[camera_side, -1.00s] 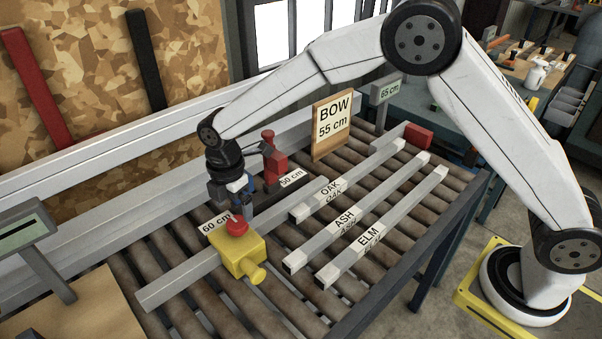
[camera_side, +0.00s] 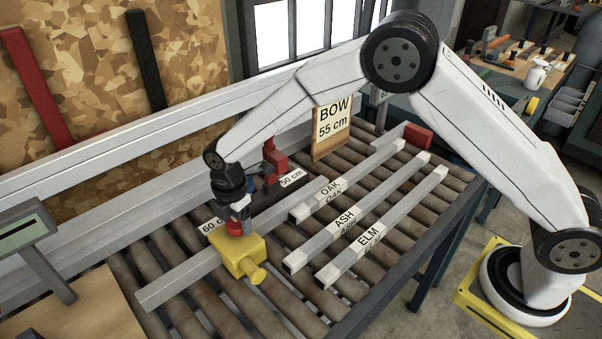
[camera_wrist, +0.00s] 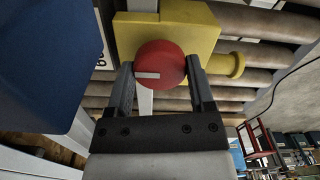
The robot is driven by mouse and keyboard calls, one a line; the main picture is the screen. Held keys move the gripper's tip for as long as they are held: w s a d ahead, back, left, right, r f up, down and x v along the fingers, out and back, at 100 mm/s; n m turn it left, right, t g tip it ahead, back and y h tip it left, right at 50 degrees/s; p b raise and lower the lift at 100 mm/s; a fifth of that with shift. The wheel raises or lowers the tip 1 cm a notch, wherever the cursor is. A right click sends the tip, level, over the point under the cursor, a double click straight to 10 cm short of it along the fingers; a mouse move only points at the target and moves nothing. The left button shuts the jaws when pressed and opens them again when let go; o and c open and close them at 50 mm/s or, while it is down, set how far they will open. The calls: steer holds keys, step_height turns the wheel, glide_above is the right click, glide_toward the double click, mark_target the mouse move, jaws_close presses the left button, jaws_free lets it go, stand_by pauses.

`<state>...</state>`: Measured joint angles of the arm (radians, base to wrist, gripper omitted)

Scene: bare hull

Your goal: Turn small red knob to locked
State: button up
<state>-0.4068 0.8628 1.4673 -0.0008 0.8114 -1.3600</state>
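The small red knob (camera_wrist: 160,62) sits on a yellow block (camera_wrist: 207,18). It has a pale line on its face, pointing left in the wrist view. My gripper (camera_wrist: 160,75) has one finger on each side of the knob, with the fingertips at its left and right edges. The fingers are apart; a slim gap seems to show, but I cannot tell whether they touch it. In the side view the knob (camera_side: 236,229) is partly hidden under my gripper (camera_side: 238,222). The yellow block (camera_side: 240,257) sits on a grey bar, with a round yellow knob at its front.
Bars labelled OAK, ASH (camera_side: 357,212) and ELM (camera_side: 385,227) lie on the rollers at right. A red clamp-like part (camera_side: 275,160) and a BOW 55 cm sign (camera_side: 333,125) stand behind. A red block (camera_side: 417,137) is at the far end.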

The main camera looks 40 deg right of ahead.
steer(key=shift+c, duration=1.3)
steer(key=shift+m, duration=0.3)
steer(key=m, duration=0.7)
steer(key=shift+m, duration=0.4)
steer(key=m, duration=0.4)
steer(key=shift+m, duration=0.3)
steer(key=m, duration=0.5)
